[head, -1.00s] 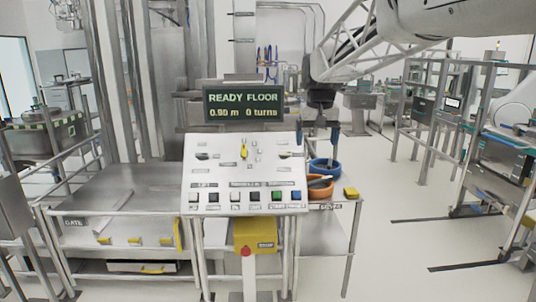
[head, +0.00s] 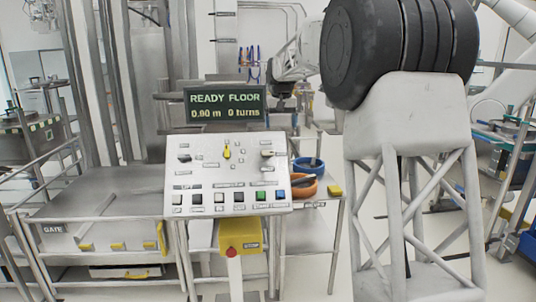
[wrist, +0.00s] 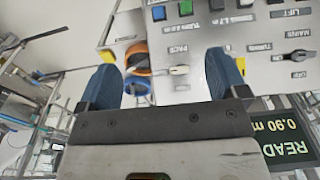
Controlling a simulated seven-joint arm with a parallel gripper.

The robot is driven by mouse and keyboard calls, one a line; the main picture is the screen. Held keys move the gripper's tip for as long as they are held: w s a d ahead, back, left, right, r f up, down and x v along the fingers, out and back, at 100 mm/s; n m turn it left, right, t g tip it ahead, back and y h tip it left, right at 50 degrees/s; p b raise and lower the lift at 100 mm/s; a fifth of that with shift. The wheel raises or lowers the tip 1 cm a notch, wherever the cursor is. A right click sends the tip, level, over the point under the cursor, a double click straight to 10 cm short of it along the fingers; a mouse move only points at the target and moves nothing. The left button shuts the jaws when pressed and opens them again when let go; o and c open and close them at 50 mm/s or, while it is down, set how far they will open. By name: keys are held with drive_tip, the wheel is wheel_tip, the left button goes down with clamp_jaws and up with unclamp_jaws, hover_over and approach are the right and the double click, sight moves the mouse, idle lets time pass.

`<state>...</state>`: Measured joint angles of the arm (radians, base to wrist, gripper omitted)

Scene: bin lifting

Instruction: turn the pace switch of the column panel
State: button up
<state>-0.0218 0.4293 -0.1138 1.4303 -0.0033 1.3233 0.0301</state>
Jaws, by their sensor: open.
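The column panel (head: 228,178) is a pale sloped board with switches and a row of square buttons. The pace switch (head: 267,154) is a small light knob at its upper right. In the wrist view the panel is upside down, and the pace switch (wrist: 180,70) sits under its "PACE" label, between my fingers in the picture. My gripper (wrist: 162,68) is open with two blue fingers, empty and apart from the knob. The right finger partly covers the yellow middle switch (wrist: 240,65). In the head view my gripper is small and dark behind the panel's upper right, its fingers unclear.
A display (head: 226,106) above the panel reads "READY FLOOR". Orange (head: 303,188) and blue (head: 308,164) bowls stand on a side table right of the panel. A yellow box with a red button (head: 239,236) hangs below. A gate table (head: 95,205) is at left.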

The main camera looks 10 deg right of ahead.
drive_tip(key=w+a+f, duration=0.1)
drive_tip(key=w+f, duration=0.4)
drive_tip(key=w, duration=0.7)
hover_over(268, 152)
drive_tip(key=shift+g, duration=0.4)
wheel_tip(268, 152, down, 7)
drive_tip(key=shift+s+r, duration=0.1)
drive_tip(key=shift+r, duration=0.05)
drive_tip(key=shift+f, duration=0.3)
drive_tip(key=shift+f, duration=3.75)
drive_tip(key=c, duration=0.9)
drive_tip(key=shift+c, duration=0.2)
